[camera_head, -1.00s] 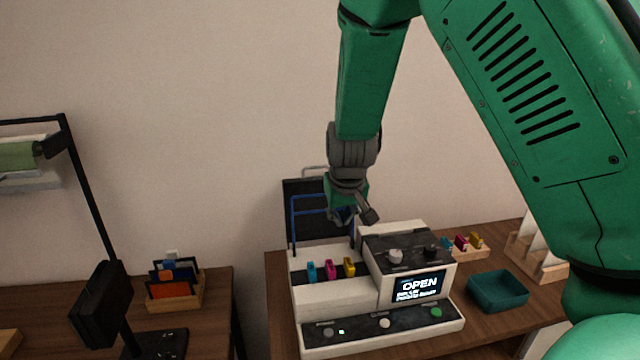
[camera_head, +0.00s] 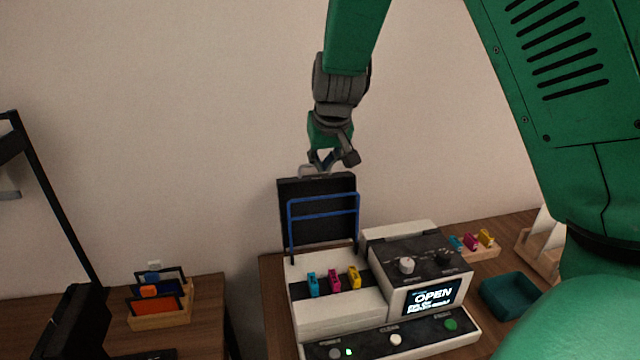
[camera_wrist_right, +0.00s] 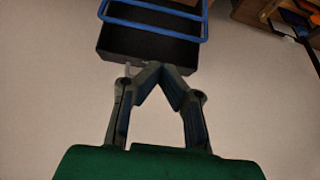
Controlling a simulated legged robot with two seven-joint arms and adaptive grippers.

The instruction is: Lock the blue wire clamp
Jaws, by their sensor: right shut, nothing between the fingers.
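The blue wire clamp (camera_head: 323,214) is a bent blue wire frame standing upright on the white machine (camera_head: 340,310), in front of the raised black lid (camera_head: 318,183). It also shows at the top of the right wrist view (camera_wrist_right: 150,28). The lid has a grey handle (camera_head: 308,171) on its top edge. My right gripper (camera_head: 333,162) is just above the lid's top edge, close to the handle, and above the clamp. Its fingertips (camera_wrist_right: 160,70) meet with nothing between them. I cannot tell whether they touch the handle. My left gripper is out of view.
The machine's screen (camera_head: 433,298) reads OPEN. Cyan, magenta and yellow clips (camera_head: 334,280) sit on its front deck. A teal tray (camera_head: 510,296) and a wooden clip rack (camera_head: 480,252) stand to the right. A wooden card holder (camera_head: 160,305) is on the left table.

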